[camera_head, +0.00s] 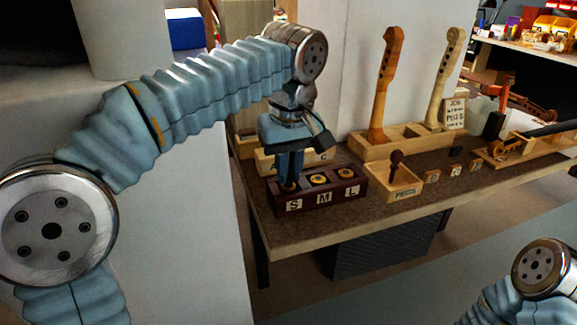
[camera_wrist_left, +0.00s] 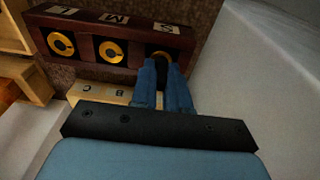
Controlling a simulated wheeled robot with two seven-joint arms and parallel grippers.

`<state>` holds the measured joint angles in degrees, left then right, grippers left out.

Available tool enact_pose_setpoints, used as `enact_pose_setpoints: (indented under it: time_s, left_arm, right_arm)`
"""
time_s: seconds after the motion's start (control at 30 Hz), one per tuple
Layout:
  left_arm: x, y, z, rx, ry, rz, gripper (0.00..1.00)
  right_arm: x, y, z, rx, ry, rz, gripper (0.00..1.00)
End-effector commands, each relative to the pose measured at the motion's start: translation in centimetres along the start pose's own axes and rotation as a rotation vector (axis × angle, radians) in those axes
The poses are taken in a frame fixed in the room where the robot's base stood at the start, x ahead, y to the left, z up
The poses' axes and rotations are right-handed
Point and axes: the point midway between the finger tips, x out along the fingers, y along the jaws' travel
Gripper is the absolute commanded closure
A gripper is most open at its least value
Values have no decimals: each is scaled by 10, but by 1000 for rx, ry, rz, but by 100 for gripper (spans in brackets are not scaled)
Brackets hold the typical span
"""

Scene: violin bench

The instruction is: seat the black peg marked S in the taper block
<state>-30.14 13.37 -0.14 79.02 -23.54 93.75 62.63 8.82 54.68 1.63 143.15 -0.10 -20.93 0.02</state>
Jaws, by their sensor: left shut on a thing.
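The dark red taper block (camera_head: 322,197), marked S, M and L, stands near the bench's front edge. It also shows at the top of the left wrist view (camera_wrist_left: 145,24). Its M and L holes show brass rings and look empty. My left gripper (camera_head: 290,181) points down over the S hole. In the left wrist view its blue fingers (camera_wrist_left: 164,78) are shut on the black peg (camera_wrist_left: 162,72), which is mostly hidden between them. The peg's lower end lines up with the S ring; I cannot tell how deep it sits. My right gripper is out of view.
A light wooden block with letters (camera_head: 268,160) stands close behind the taper block. A PEGS box (camera_head: 405,190) with a dark brown peg (camera_head: 396,168) stands to its right. Two violin necks (camera_head: 385,85) rise from a wooden holder (camera_head: 410,146) farther back.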

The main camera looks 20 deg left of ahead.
Motion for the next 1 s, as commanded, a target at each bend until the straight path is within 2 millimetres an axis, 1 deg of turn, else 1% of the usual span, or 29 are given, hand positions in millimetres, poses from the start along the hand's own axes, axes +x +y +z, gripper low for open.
enact_pose_setpoints:
  time_s: [0.03, 0.2, 0.47, 0.6, 0.77, 0.9, 1.0]
  left_arm:
    - [1, 0, 0, 0, -1, -2, 81]
    - [1, 0, 0, 0, -2, -3, 55]
    - [1, 0, 0, 0, -2, -3, 55]
    - [-1, 0, 0, 0, -1, -2, 55]
    - [-38, 1, 0, 1, 0, 1, 55]
    - [-76, 1, -1, 0, 0, 1, 55]
    - [-100, 2, -1, 1, -1, 0, 55]
  right_arm:
    - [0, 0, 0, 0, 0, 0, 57]
    - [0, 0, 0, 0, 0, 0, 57]
    - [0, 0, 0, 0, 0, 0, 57]
    - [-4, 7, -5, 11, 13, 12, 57]
    - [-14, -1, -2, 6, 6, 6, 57]
    - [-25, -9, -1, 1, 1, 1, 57]
    - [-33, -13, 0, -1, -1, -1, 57]
